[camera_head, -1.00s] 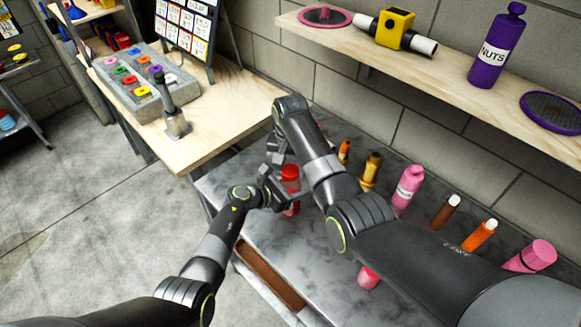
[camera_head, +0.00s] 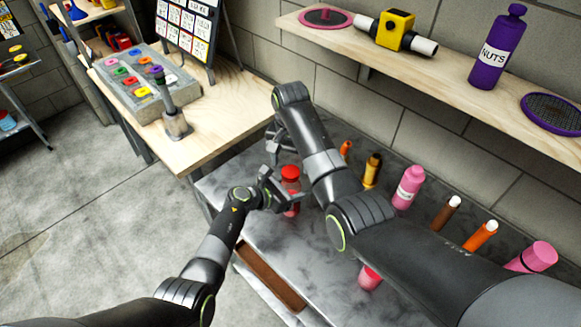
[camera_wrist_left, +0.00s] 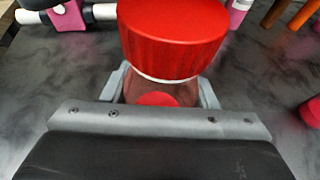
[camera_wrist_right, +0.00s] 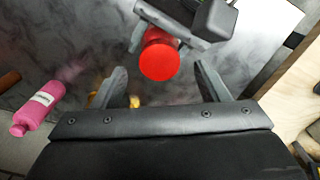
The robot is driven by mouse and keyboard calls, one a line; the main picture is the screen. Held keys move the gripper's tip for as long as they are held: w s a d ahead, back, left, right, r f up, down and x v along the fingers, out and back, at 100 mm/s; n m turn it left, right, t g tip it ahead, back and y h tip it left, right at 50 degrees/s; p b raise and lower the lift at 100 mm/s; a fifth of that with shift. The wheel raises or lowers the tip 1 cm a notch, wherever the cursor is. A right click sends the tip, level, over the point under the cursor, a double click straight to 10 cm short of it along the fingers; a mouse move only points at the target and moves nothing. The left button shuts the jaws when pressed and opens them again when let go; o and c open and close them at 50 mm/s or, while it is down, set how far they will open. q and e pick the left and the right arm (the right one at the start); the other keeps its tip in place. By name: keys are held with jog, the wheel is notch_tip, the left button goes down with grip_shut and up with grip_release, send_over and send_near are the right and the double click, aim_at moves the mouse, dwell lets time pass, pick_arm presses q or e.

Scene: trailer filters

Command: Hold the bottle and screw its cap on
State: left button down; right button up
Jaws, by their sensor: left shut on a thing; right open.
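A bottle (camera_wrist_left: 190,92) with a wide red cap (camera_wrist_left: 172,35) stands upright above the grey tabletop. My left gripper (camera_head: 272,192) is shut around the bottle body below the cap; in its wrist view the fingers flank the bottle. The cap sits on top with a thin pale line beneath it; I cannot tell how tight it is. In the right wrist view, the red cap top (camera_wrist_right: 160,62) shows between the spread fingers of my right gripper (camera_wrist_right: 165,72). That gripper is open and empty, above the cap. In the head view the right forearm partly hides it.
Several bottles stand along the back of the grey table (camera_head: 225,187), including a pink one (camera_head: 408,187), a brown one (camera_head: 445,212) and an orange one (camera_head: 480,236). A pink-red object (camera_head: 369,277) lies near the front. A wooden table (camera_head: 230,100) adjoins at left; a shelf (camera_head: 440,75) hangs above.

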notch_tip(320, 180, up, 9)
jog(key=shift+f, duration=0.15)
pick_arm(q)
jog(key=shift+c, duration=2.3)
grip_release()
jog(key=shift+s+a+r, duration=0.25)
jog(key=shift+s+a, duration=0.1)
jog(key=shift+a, duration=0.1)
jog(key=v, duration=1.6)
jog(key=shift+b, duration=0.4)
pick_arm(e)
jog(key=shift+f, duration=0.4)
